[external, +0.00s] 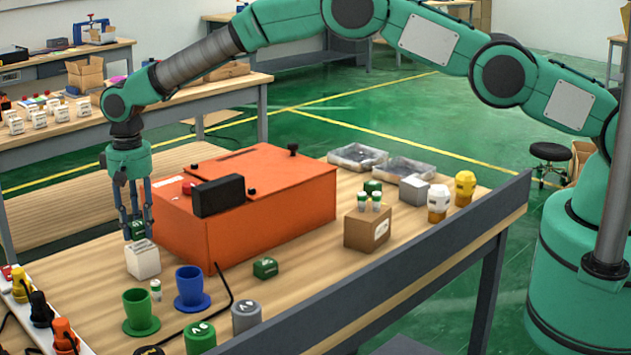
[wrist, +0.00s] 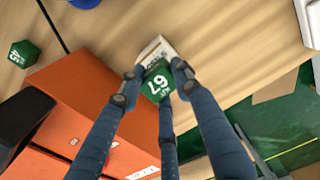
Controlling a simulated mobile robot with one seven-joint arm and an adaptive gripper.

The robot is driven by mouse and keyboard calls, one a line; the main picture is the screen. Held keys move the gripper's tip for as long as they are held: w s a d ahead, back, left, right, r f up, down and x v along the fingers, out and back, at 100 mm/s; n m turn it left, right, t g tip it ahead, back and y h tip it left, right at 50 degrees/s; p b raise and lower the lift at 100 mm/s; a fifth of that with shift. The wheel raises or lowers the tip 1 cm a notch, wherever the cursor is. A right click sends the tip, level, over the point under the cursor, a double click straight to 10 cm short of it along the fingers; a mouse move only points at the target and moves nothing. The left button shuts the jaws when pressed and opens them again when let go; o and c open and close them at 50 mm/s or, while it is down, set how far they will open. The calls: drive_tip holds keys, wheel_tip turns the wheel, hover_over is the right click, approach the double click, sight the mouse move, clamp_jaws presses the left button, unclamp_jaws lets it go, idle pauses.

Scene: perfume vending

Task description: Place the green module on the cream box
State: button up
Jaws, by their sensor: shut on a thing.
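My gripper (external: 135,232) points down at the left end of the bench, with its fingers shut on a green module (external: 137,229). In the wrist view the module (wrist: 158,82), with white characters on its face, sits between the fingers of my gripper (wrist: 155,85). The cream box (external: 143,262) stands on the bench directly below. The module is at or just above the box's top; I cannot tell if they touch. In the wrist view the module hides part of the cream box (wrist: 157,49).
An orange case (external: 285,205) stands close to the right of the gripper. Another green module (external: 265,268) lies in front of it. Green (external: 140,312) and blue (external: 192,290) cups and a small bottle (external: 156,290) stand in front of the cream box. A power strip (external: 35,320) lies at left.

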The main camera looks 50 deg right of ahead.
sight(137, 223)
drive_tip(key=shift+f, duration=1)
drive_tip(key=shift+f, duration=0.2)
drive_tip(key=o, duration=1.2)
drive_tip(key=shift+c, duration=0.2)
drive_tip(key=shift+r, duration=0.1)
wheel_tip(137, 223, up, 12)
drive_tip(key=shift+r, duration=0.1)
